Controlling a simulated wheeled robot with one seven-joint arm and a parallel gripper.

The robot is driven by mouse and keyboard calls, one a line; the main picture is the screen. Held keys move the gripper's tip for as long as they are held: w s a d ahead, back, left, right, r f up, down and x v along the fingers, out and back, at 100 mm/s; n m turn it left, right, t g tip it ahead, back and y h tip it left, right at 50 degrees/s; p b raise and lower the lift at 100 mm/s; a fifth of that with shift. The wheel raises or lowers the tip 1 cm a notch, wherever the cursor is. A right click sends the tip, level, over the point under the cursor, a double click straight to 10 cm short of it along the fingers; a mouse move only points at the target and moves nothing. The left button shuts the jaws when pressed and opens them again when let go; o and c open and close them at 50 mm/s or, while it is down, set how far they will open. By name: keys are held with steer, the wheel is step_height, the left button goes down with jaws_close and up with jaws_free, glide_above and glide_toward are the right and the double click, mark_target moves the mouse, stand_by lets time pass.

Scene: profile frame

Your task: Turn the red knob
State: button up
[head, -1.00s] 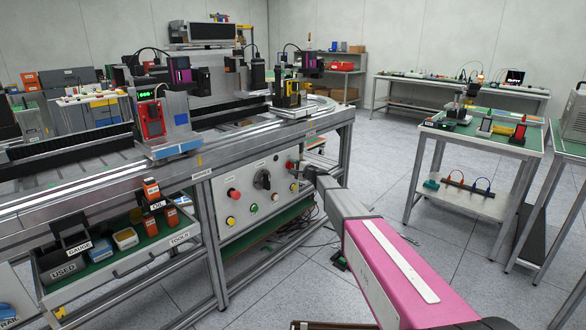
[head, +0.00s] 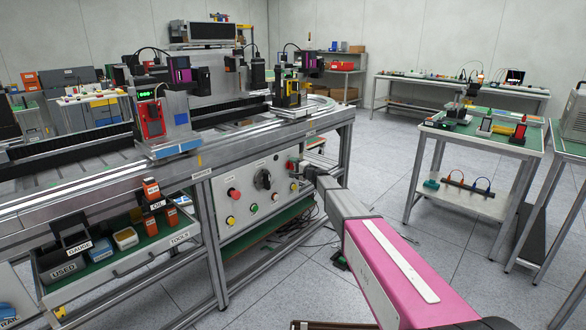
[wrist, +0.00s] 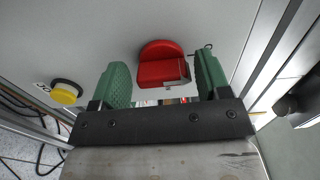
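The red knob (wrist: 160,70) is on the light panel and shows in the middle of the wrist view. It has a rounded back part and a raised front part with a pale edge. My gripper (wrist: 161,61) has green ridged fingers, one on each side of the knob. The fingers are apart, with a thin gap visible at the left and the right finger very close; I cannot tell whether it touches.
The panel (head: 225,184) also carries a red button (head: 234,194), a black rotary knob (head: 264,180), a green button (head: 254,208) and a yellow button (wrist: 66,93). A metal frame post (head: 346,155) stands right of the panel. The floor to the right is open.

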stand_by(0.3)
steer(key=v, duration=1)
steer(key=shift+s+d, duration=0.3)
steer(key=shift+s, duration=0.1)
steer(key=s+d+f+n+g+h, duration=0.2)
steer(key=s+f, duration=0.1)
steer(key=s, duration=0.5)
steer(key=s+d+f+n+g+h, duration=0.2)
steer(key=s+f+g, duration=0.1)
steer(key=s, duration=0.6)
steer(key=s+d+f+n+g+h, duration=0.2)
steer(key=s+f, duration=0.2)
steer(key=s, duration=0.4)
steer(key=s+d+f+g+h, duration=0.1)
steer(key=s+d+g+h, duration=0.1)
steer(key=s+d+h, duration=0.2)
steer(key=s+d+f+n+g+h, duration=0.1)
steer(key=s+d+h, duration=0.3)
steer(key=s+d, duration=0.7)
steer(key=s+g, duration=0.1)
steer(key=s, duration=0.5)
steer(key=shift+f, duration=0.3)
